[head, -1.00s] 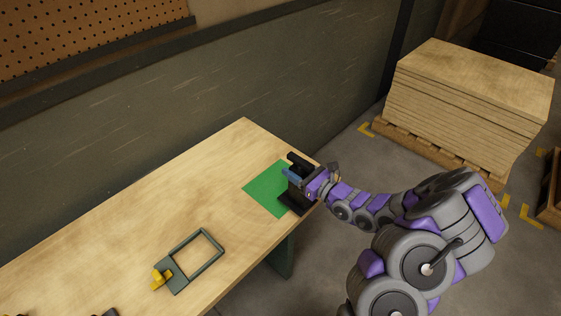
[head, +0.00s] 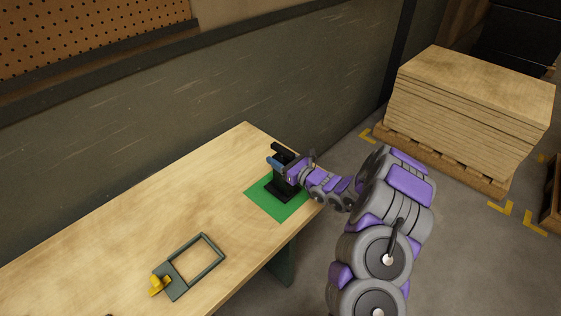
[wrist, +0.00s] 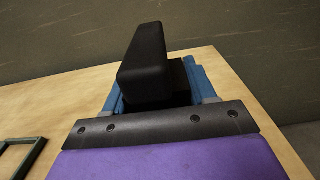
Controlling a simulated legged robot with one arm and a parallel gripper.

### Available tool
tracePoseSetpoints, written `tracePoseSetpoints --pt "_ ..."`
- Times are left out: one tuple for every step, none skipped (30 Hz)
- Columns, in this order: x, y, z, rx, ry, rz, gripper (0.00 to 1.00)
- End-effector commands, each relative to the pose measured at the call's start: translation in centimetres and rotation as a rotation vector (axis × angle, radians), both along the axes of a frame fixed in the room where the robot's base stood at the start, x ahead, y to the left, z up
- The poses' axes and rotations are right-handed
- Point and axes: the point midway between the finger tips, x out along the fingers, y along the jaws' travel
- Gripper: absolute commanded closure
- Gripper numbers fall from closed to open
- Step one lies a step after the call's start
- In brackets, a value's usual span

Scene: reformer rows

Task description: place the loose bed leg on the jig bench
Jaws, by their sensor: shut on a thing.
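The bed leg (head: 283,188) is a black piece with a wider foot and a bar-like top. It stands upright over the green mat (head: 262,207) near the right end of the jig bench (head: 150,208). My gripper (head: 277,163) is shut on its upper part, with blue fingers on either side. In the wrist view the leg's black top (wrist: 150,60) rises between the blue fingers (wrist: 155,88). The foot appears at or just above the mat; I cannot tell whether it touches.
A dark green frame with a yellow clamp (head: 190,268) lies on the bench left of the mat. A dark wall runs behind the bench. Stacked boards on a pallet (head: 460,120) stand on the floor at the right.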

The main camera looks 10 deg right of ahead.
Motion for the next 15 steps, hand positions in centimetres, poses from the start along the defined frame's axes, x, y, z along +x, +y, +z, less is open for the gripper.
tracePoseSetpoints --pt "-0.01 0.07 -0.7 0.001 -0.001 0.001 1.0" --pt "-0.01 0.07 -0.85 0.0 -0.002 0.001 1.0" --pt "-0.02 0.05 -0.92 0.001 -0.004 0.001 1.0" --pt "-0.02 0.0 -0.9 0.001 -0.005 0.001 1.0" --pt "-0.01 -0.06 -0.85 0.003 -0.005 0.001 1.0" --pt "0.0 -0.17 -0.8 0.003 -0.006 0.001 1.0" --pt "0.01 -0.24 -0.78 0.004 -0.006 0.001 1.0" --pt "0.01 -0.26 -0.77 0.004 -0.006 0.001 1.0" --pt "0.01 -0.27 -0.81 0.004 -0.006 0.001 0.43" --pt "0.02 -0.3 -0.81 0.004 -0.006 0.001 0.4" --pt "0.01 -0.35 -0.81 0.005 -0.005 0.0 0.37" --pt "0.02 -0.39 -0.82 0.005 -0.005 0.0 0.33" --pt "0.02 -0.41 -0.84 0.005 -0.005 0.0 0.3" --pt "0.03 -0.41 -0.84 0.004 -0.004 0.0 0.27" --pt "0.03 -0.38 -0.85 0.004 -0.004 0.0 0.23"
